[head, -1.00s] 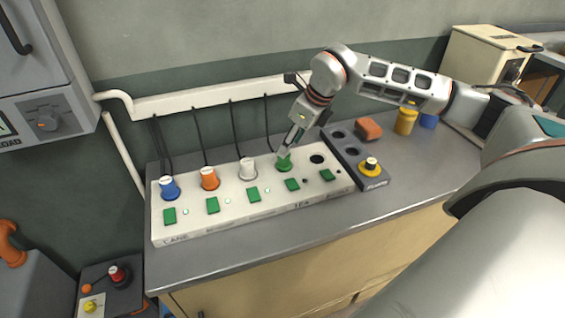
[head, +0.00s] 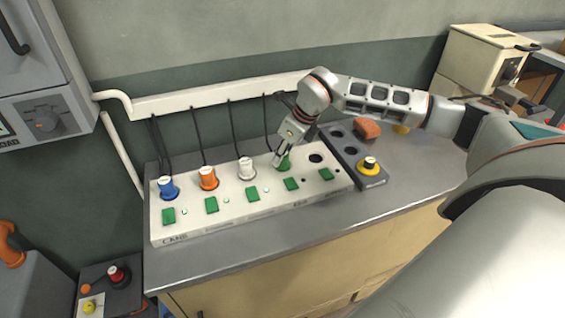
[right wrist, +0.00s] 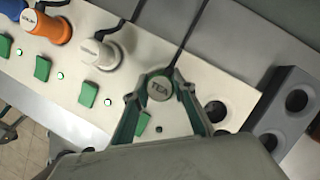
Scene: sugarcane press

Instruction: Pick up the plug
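The green plug (head: 284,163) stands in the white socket panel (head: 215,226), fourth from the left. In the right wrist view its grey cap (right wrist: 159,88) reads "TEA". My right gripper (head: 280,157) is down at this plug. In the right wrist view the two fingers of my right gripper (right wrist: 162,82) close in on the cap from both sides and seem to touch it. The base of the plug is partly hidden by the fingers. My left gripper is in no view.
Blue (head: 168,188), orange (head: 208,178) and white (head: 246,169) plugs stand to the left, with black cords rising to the wall conduit (head: 220,94). An empty socket (head: 316,158) is to the right.

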